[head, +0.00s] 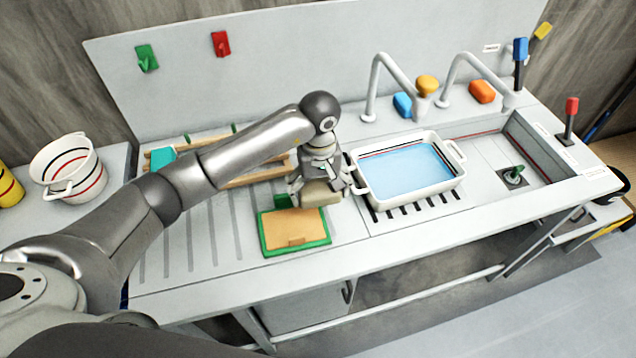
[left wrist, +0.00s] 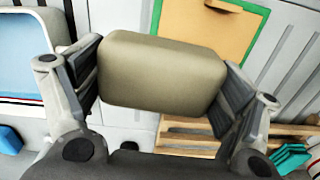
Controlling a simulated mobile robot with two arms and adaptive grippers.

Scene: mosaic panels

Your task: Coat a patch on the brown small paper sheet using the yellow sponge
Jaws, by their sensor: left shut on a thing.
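My left gripper (head: 318,182) is shut on a beige, dull-yellow block with rounded edges (head: 320,194), which looks like the sponge. In the left wrist view the block (left wrist: 162,72) sits between both fingers (left wrist: 160,85). The gripper holds it near the upper right corner of a green-framed board. On this board lies a tan-orange sheet (head: 290,222), also seen in the left wrist view (left wrist: 212,35). A small darker brown piece (head: 292,241) lies at the sheet's near edge. I cannot tell whether the block touches the board. My right gripper is out of view.
A white tub of blue liquid (head: 362,190) stands right of the gripper, close to it. A wooden rack (head: 262,172) lies behind my arm. Taps (head: 372,90) and a sink (head: 535,150) are farther right. A striped bucket (head: 68,160) stands left.

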